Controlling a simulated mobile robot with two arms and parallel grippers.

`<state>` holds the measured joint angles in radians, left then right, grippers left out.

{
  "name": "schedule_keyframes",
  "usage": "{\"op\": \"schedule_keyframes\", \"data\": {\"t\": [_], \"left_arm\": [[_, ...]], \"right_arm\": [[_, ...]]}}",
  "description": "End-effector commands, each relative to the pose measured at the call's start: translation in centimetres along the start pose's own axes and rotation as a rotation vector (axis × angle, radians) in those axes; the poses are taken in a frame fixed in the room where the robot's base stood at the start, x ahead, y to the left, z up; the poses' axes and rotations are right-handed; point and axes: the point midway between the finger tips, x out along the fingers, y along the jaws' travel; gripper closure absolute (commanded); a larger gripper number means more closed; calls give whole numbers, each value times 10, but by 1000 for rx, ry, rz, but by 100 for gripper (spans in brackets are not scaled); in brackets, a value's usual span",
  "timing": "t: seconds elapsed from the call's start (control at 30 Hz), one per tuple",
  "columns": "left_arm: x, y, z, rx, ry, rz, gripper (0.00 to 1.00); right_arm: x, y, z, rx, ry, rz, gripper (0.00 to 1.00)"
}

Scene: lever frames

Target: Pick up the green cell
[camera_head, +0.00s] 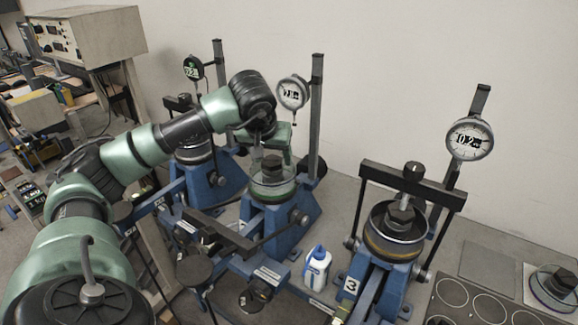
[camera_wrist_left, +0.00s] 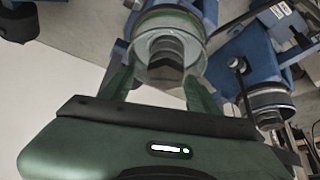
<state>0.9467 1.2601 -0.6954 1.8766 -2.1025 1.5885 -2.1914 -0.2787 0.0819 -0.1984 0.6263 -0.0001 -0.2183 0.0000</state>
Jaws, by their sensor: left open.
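The green cell (camera_head: 272,190) is a round, clear-walled dish with a green band and a dark hexagonal piece on top. It sits on the middle blue lever frame (camera_head: 265,228). It also shows at the top of the left wrist view (camera_wrist_left: 150,22). My left gripper (camera_head: 271,150) is just above the cell, pointing down. In the wrist view its open fingers (camera_wrist_left: 160,75) stand to either side of the dark top piece, with nothing gripped. Whether a finger touches the cell cannot be told. My right gripper is not in view.
Upright posts with dial gauges (camera_head: 292,93) stand close by my left gripper. The right lever frame (camera_head: 377,285) holds a cell with a yellowish band (camera_head: 392,247). A white bottle (camera_head: 317,268) stands between frames. Another cell (camera_head: 556,287) is at the far right.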

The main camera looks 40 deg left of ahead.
Motion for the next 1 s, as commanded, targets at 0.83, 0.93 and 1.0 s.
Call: {"op": "schedule_keyframes", "data": {"t": [0.83,0.93,1.0], "left_arm": [[78,-4,-5,1,-1,-4,39],[77,-4,-5,1,-1,-4,44],[77,-4,-5,1,-1,-4,64]], "right_arm": [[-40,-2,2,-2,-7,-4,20],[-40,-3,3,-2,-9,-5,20],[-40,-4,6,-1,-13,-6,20]]}}
